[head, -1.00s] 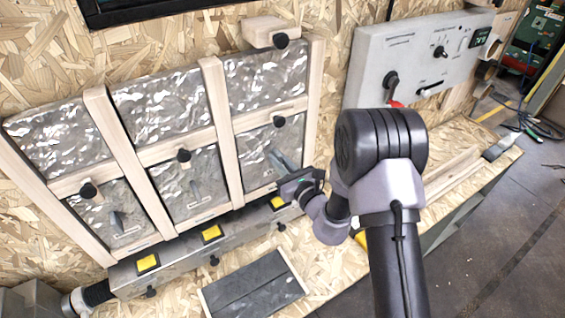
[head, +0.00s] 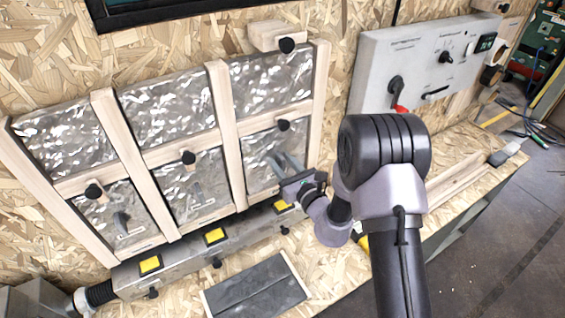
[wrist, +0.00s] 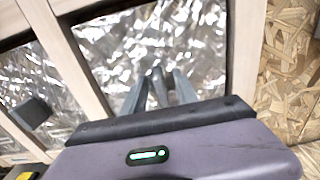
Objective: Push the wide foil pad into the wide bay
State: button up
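A wooden frame (head: 224,110) against the back wall holds shiny crinkled foil pads in an upper and a lower row of bays. I cannot tell from labels which is the wide one. The lower right foil pad (head: 256,149) sits in its bay beneath the upper right foil (head: 270,85). It fills much of the wrist view (wrist: 206,42). My gripper (head: 283,163) is in front of this lower right pad, its grey fingers apart. In the wrist view the fingers (wrist: 158,90) point at the foil, with a grey piece between them. Contact is unclear.
Black knobs (head: 284,125) stick out from the frame. A grey ledge with yellow patches (head: 214,236) runs below it. A dark grey slab (head: 256,289) lies on the bench in front. A grey control panel (head: 420,62) with a red-tipped lever hangs on the right.

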jog(key=p+v, duration=0.5)
jog(key=v, duration=2)
jog(key=shift+s, duration=0.25)
jog(key=shift+d+f, duration=0.1)
